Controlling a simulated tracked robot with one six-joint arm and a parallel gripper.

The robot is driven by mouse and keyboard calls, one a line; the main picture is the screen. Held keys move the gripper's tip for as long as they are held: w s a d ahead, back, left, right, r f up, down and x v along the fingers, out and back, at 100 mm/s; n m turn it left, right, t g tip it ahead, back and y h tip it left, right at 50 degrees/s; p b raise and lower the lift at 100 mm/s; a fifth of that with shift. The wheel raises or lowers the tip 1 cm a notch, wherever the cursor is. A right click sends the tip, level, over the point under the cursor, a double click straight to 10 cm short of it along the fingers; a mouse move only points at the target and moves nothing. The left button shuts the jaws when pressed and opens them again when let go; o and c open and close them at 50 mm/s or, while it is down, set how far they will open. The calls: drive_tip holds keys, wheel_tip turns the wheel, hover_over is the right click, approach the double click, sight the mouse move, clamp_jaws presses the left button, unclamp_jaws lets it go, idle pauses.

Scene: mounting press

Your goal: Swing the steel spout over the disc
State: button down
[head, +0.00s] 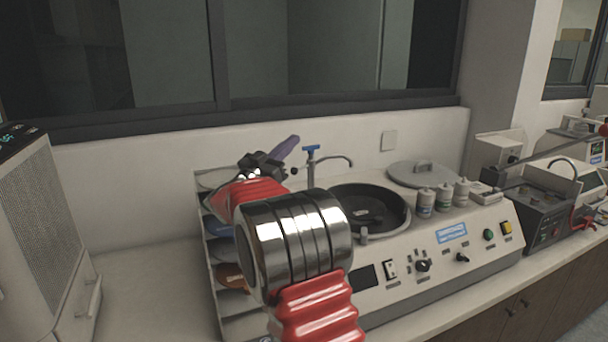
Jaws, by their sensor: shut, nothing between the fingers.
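The steel spout (335,158) rises on a post with a blue handle (311,148) behind the polishing machine's black bowl.
A grey round lid (422,172) with a handle lies behind several white bottles (444,197) on the machine. A rack (205,183) with coloured discs stands at the machine's left. A white cabinet (40,220) is at far left. A dark device (540,205) stands to the right.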

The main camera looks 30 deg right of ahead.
drive_tip(key=s+d+r+n+t+h, duration=0.1)
drive_tip(key=d+r+n+t, duration=0.25)
drive_tip(key=r+t, duration=0.35)
wheel_tip(320, 180, up, 6)
drive_tip(key=n+t+y, duration=0.4)
drive_tip(key=n+t, duration=0.3)
drive_tip(key=n, duration=0.2)
hover_over(297, 172)
drive_tip(key=s, duration=0.3)
drive_tip(key=s+d+f+n+g+y, duration=0.2)
drive_tip(key=s+f+n+y, duration=0.5)
drive_tip(key=f+n+y, duration=0.2)
drive_tip(key=s+d+f+n+g+y, duration=0.2)
drive_tip(key=s+f+n+y, duration=0.4)
drive_tip(key=f+n+y, duration=0.4)
drive_tip(key=n+g+y, duration=0.1)
drive_tip(key=n+y, duration=0.1)
drive_tip(key=n, duration=0.1)
drive_tip(key=shift+s+g, duration=0.3)
drive_tip(key=shift+s, duration=0.05)
drive_tip(key=shift+w, duration=0.15)
drive_tip(key=x, duration=1.3)
drive_tip(key=shift+w, duration=0.35)
drive_tip(key=shift+a+f, duration=0.15)
